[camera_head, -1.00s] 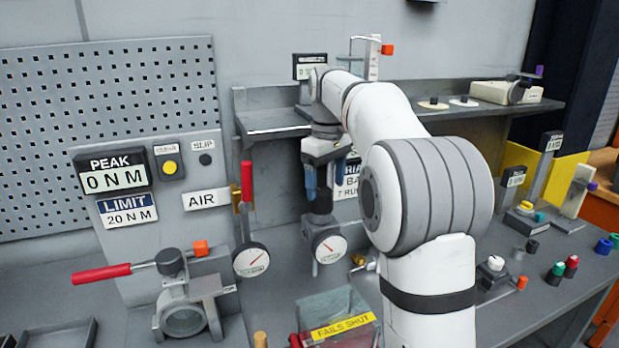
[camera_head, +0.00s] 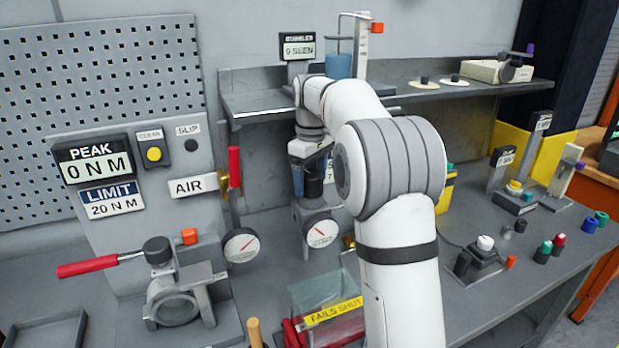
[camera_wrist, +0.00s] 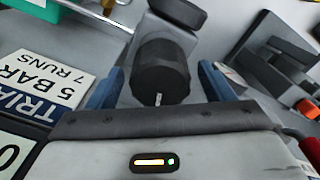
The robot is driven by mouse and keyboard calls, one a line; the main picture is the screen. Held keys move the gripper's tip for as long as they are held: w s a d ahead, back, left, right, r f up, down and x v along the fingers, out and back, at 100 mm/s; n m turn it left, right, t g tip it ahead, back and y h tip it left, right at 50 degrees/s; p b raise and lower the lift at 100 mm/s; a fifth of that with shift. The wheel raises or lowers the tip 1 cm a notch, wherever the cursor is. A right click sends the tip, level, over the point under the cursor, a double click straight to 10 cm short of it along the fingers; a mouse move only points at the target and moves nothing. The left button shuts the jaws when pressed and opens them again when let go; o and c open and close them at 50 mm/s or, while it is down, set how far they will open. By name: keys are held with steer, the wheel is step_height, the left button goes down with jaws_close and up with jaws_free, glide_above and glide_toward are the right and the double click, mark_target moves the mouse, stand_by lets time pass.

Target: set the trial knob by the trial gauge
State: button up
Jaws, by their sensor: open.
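The trial knob, a black ribbed cylinder (camera_wrist: 161,72), stands between the blue fingers of my gripper (camera_wrist: 160,90) in the wrist view. The fingers are open, one on each side, with a gap visible at the left; contact on the right is unclear. In the head view my gripper (camera_head: 312,176) is over the dark knob (camera_head: 313,188), pointing down. The trial gauge (camera_head: 320,234), a round white dial with a red needle, is just below the knob; its reading is too small to make out. The trial sign (camera_wrist: 38,88), reading 5 BAR 7 RUNS, lies left of the knob.
A second dial gauge (camera_head: 241,246) and a red-handled valve (camera_head: 235,170) stand to the left. A clear box labelled FAILS SHUT (camera_head: 333,312) is in front. The shelf (camera_head: 255,106) runs behind my arm. A red-handled clamp (camera_head: 172,290) is at the lower left.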

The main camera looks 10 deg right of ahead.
steer(key=c, duration=0.9)
steer(key=shift+a, duration=0.15)
steer(key=shift+c, duration=0.4)
